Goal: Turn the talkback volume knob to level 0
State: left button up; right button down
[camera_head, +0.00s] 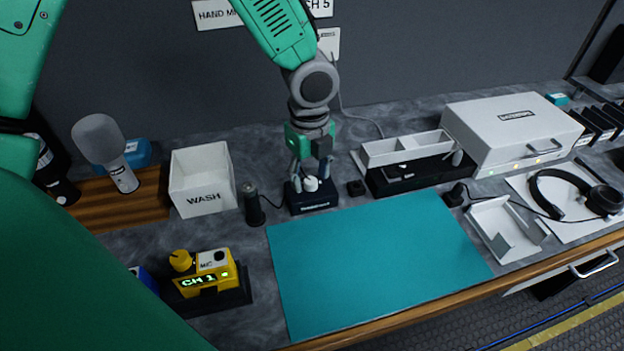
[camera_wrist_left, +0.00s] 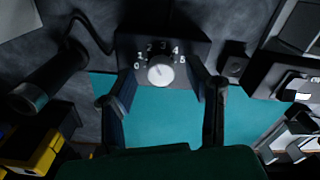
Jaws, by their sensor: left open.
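The talkback box (camera_head: 312,204) is a small dark unit standing at the back edge of the teal mat. Its white round volume knob (camera_head: 311,184) is on top. In the left wrist view the knob (camera_wrist_left: 160,72) sits inside a dial with numbers from 0 at left to 5 at right. I cannot clearly tell which number the knob points at. My left gripper (camera_head: 311,178) points down over the box, open, with a finger on each side of the knob. In the wrist view a gap shows between each finger and the knob. My right gripper is not in view.
A dark cylinder (camera_head: 252,205) on a cable stands left of the box, beside the white WASH bin (camera_head: 203,182). A yellow CH 1 unit (camera_head: 206,274) is front left. A black tray (camera_head: 420,173) lies to the right. The teal mat (camera_head: 370,262) is clear.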

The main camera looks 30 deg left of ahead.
pick_arm(q)
jog(key=shift+a+f, duration=0.25)
jog(key=shift+f, duration=0.5)
jog(key=shift+d+r, duration=0.1)
jog(key=shift+d, duration=0.25)
jog(key=shift+d+r, duration=0.1)
jog(key=shift+d, duration=0.15)
grip_shut()
jog(key=shift+a, duration=0.1)
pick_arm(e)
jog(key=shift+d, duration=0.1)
pick_arm(q)
jog(key=shift+a, duration=0.15)
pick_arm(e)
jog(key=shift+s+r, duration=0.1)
